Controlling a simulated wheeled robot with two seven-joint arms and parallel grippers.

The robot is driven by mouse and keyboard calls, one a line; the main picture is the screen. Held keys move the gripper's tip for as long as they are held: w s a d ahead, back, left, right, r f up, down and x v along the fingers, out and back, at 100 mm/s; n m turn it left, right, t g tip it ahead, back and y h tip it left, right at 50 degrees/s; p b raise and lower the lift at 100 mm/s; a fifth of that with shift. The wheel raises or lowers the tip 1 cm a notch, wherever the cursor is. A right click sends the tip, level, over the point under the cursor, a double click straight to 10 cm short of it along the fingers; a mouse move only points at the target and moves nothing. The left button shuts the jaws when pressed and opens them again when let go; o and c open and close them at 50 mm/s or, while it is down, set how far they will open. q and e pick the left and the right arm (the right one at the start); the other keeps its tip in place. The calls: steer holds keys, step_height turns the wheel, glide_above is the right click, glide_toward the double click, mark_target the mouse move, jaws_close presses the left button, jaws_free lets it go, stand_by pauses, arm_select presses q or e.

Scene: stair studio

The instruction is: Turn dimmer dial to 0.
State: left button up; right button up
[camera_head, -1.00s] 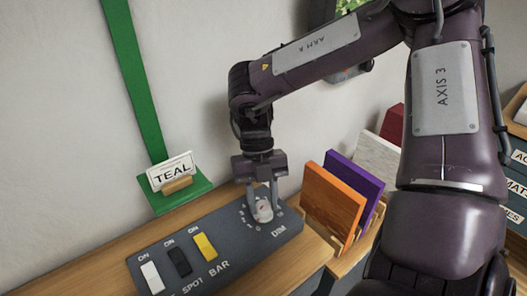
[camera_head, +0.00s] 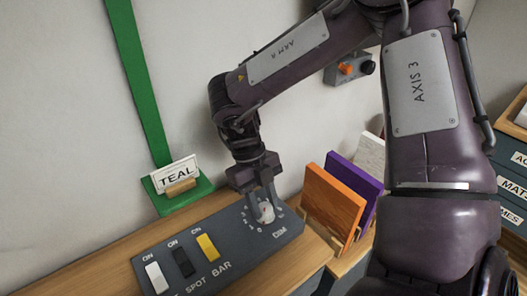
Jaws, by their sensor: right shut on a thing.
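The dimmer dial (camera_head: 265,212) is a small pale knob with a red mark, set in a ring of numbers above the label DIM on a dark grey switch panel (camera_head: 237,262). My right gripper (camera_head: 262,211) reaches down from above and is shut on the dial, with a finger on either side. The fingers hide part of the dial and some of the numbers, so I cannot tell its exact setting. My left gripper is not in view.
White (camera_head: 156,277), black (camera_head: 183,262) and yellow (camera_head: 208,247) rocker switches sit left of the dial. A TEAL card (camera_head: 174,173) stands on a green bracket. Orange (camera_head: 331,203) and purple (camera_head: 356,185) boards stand in a rack close on the right.

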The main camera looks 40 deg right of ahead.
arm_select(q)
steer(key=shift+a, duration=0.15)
arm_select(e)
steer(key=o, duration=1)
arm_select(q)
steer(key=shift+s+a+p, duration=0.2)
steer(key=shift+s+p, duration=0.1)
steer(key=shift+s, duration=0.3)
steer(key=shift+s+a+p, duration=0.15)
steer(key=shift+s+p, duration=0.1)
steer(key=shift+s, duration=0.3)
arm_select(e)
steer(key=v, duration=0.7)
steer(key=shift+w+r, duration=0.2)
steer(key=shift+r, duration=0.05)
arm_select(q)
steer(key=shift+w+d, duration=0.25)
